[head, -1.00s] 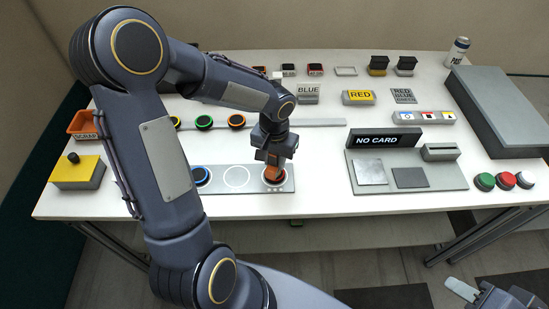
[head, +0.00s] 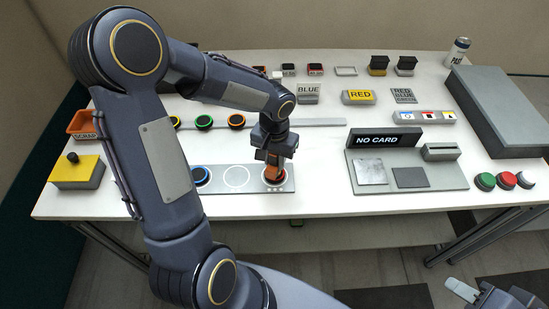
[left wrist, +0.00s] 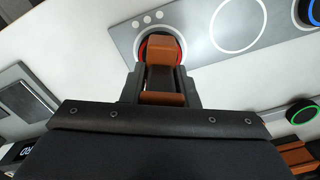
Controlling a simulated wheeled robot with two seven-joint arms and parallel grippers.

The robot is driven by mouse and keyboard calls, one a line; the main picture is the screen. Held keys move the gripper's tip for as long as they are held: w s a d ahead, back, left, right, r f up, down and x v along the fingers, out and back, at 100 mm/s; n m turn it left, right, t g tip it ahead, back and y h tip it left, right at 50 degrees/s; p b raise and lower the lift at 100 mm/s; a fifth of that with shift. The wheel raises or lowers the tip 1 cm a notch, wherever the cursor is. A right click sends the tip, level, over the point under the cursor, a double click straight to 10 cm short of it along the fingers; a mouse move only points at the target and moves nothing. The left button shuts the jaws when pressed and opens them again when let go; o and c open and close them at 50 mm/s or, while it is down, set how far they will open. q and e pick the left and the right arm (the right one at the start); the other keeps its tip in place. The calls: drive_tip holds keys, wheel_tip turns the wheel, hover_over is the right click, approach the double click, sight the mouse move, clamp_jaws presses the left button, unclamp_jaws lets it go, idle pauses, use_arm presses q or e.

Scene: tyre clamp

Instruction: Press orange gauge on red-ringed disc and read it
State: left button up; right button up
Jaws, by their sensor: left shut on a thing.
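My left gripper (head: 273,160) is shut on the orange gauge (head: 273,173), which points down at the red-ringed disc (head: 283,179) on the right end of the grey plate. In the left wrist view the gauge (left wrist: 160,50) lies over the disc, and the red ring (left wrist: 143,50) shows around it. The gauge seems to touch the disc, but contact cannot be told for sure. No reading on the gauge can be made out. My right gripper (head: 478,295) is at the lower right edge, away from the table; its jaws are not clear.
The grey plate (head: 215,188) also bears a blue-ringed disc (head: 201,176) and an empty white circle (head: 236,177). Behind it, yellow- and green-ringed discs (head: 204,122) sit on a strip. A card reader marked NO CARD (head: 384,138) stands to the right. An orange scrap bin (head: 82,124) is far left.

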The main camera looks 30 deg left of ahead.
idle(0.3)
use_arm(q)
drive_tip(key=shift+r+p, duration=2.5)
drive_tip(key=shift+r, duration=1.05)
drive_tip(key=shift+f, duration=0.1)
